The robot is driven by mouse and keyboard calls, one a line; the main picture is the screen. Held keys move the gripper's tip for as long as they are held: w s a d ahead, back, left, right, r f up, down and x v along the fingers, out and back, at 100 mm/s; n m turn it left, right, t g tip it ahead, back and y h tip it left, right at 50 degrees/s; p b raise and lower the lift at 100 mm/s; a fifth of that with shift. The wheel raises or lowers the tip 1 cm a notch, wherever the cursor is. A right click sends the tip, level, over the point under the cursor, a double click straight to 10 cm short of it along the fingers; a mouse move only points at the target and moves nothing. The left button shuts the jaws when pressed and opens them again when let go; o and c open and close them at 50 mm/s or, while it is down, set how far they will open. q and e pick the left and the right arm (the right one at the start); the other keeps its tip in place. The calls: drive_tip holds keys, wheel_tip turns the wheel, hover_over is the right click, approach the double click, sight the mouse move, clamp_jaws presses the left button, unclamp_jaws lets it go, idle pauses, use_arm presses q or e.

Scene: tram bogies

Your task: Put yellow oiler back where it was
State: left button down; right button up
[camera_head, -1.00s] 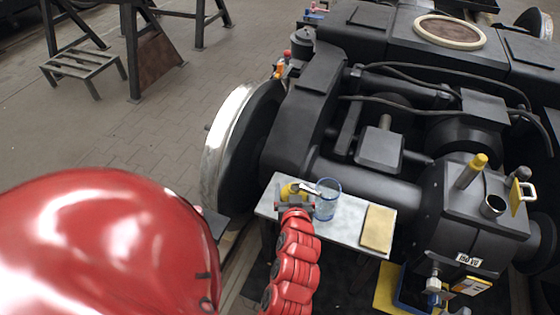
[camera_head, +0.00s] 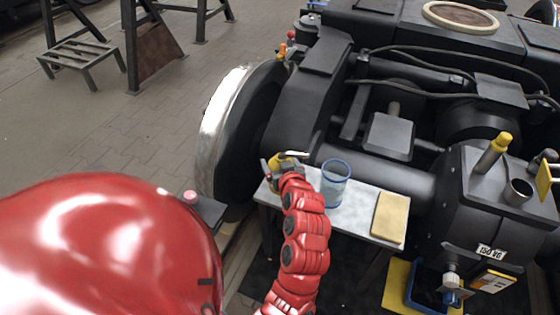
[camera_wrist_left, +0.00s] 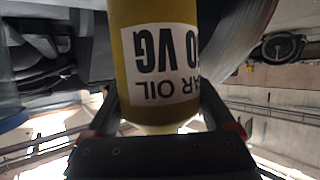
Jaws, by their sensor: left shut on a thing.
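The yellow oiler (camera_head: 275,160) is held in my left gripper (camera_head: 281,168) at the far left corner of the grey bench (camera_head: 360,199). In the left wrist view the oiler's yellow body (camera_wrist_left: 180,22) stands between the two fingers (camera_wrist_left: 160,122), with its white gear oil label upside down. The fingers are shut on it. In the head view the gripper hides most of the oiler, and I cannot tell whether it touches the bench. My right gripper is not in view.
A clear blue-rimmed cup (camera_head: 335,184) stands on the bench to the right of the gripper. A tan pad (camera_head: 391,217) lies at the bench's right end. The large wheel (camera_head: 222,130) and dark bogie frame (camera_head: 308,90) stand close behind and left.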

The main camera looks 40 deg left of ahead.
use_arm(q)
drive_tip(key=w+a+f, duration=0.1)
drive_tip(key=w+f+b, duration=0.1)
drive_tip(key=f, duration=0.1)
drive_tip(key=w+a+f+b, duration=0.1)
drive_tip(key=w, duration=0.1)
drive_tip(key=shift+w+a+f, duration=0.1)
drive_tip(key=shift+a+f, duration=0.05)
drive_tip(key=shift+a, duration=0.2)
